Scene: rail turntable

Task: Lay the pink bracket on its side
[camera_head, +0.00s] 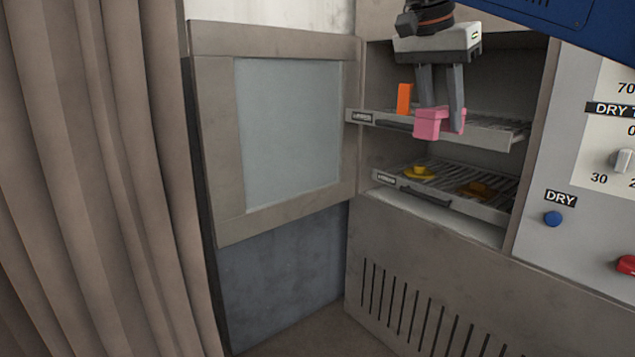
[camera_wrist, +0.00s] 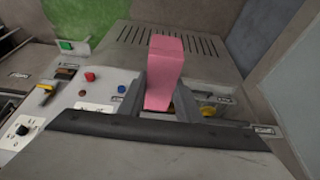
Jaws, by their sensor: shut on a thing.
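The pink bracket (camera_head: 438,122) is held between the fingers of my gripper (camera_head: 441,104), in front of the upper rack of the open cabinet. In the head view its top face and a downward leg at the left show. Whether it touches the rack's front edge I cannot tell. In the wrist view the pink bracket (camera_wrist: 164,72) stands out between the two dark fingers of my gripper (camera_wrist: 160,98). The fingers hide part of it.
The upper rack (camera_head: 490,133) holds an orange piece (camera_head: 404,98). The lower rack (camera_head: 478,207) holds yellow pieces (camera_head: 420,172). The cabinet door (camera_head: 285,130) stands open at the left. A control panel (camera_head: 590,170) with a knob and buttons is at the right.

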